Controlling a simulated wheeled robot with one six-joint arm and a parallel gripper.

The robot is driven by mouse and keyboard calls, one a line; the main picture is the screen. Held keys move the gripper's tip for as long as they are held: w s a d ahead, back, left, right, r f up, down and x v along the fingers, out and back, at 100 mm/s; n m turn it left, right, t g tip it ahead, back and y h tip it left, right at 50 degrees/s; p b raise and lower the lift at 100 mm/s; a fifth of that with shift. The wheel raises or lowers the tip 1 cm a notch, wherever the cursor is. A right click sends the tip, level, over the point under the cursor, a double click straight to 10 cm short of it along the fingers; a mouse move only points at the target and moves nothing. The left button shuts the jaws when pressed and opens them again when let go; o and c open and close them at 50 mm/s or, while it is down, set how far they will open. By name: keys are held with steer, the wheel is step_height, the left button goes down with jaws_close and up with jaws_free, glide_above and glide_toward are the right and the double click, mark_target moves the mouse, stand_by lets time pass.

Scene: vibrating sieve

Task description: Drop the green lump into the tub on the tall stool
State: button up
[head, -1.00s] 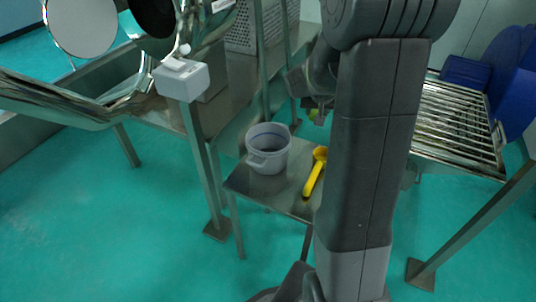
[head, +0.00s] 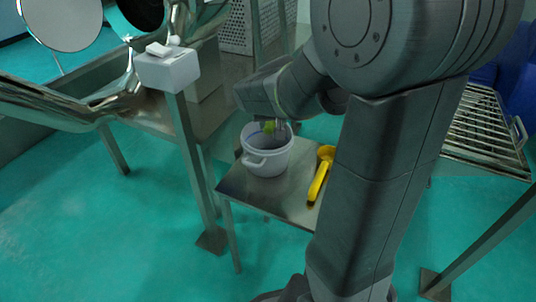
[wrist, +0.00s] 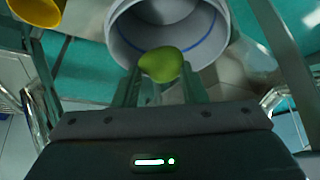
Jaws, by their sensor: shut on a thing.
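The green lump (wrist: 161,64) is held between the fingertips of my gripper (wrist: 158,82) in the wrist view. In the head view the lump (head: 269,127) shows small at the tub's mouth, with my gripper (head: 276,126) pointing down. The grey-white tub (head: 262,162) stands upright on the tall metal stool (head: 240,186). In the wrist view the tub (wrist: 125,47) opens just beyond the lump, with a blue line inside. The lump looks to be over the opening; its exact height against the rim is hard to tell.
A yellow scoop (head: 319,178) lies on the stool to the right of the tub. A metal frame with a white-grey box (head: 168,70) stands left of the stool. A slatted metal rack (head: 485,130) is at the right.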

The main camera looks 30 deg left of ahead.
steer(key=shift+f+b, duration=0.4)
steer(key=shift+f, duration=0.55)
steer(key=o, duration=1.3)
steer(key=shift+c, duration=0.2)
steer(key=shift+r, duration=0.15)
steer(key=p+v, duration=0.4)
steer(key=v, duration=0.9)
steer(key=shift+r, duration=0.25)
steer(key=shift+s+d+f, duration=0.1)
steer(key=shift+d, duration=0.05)
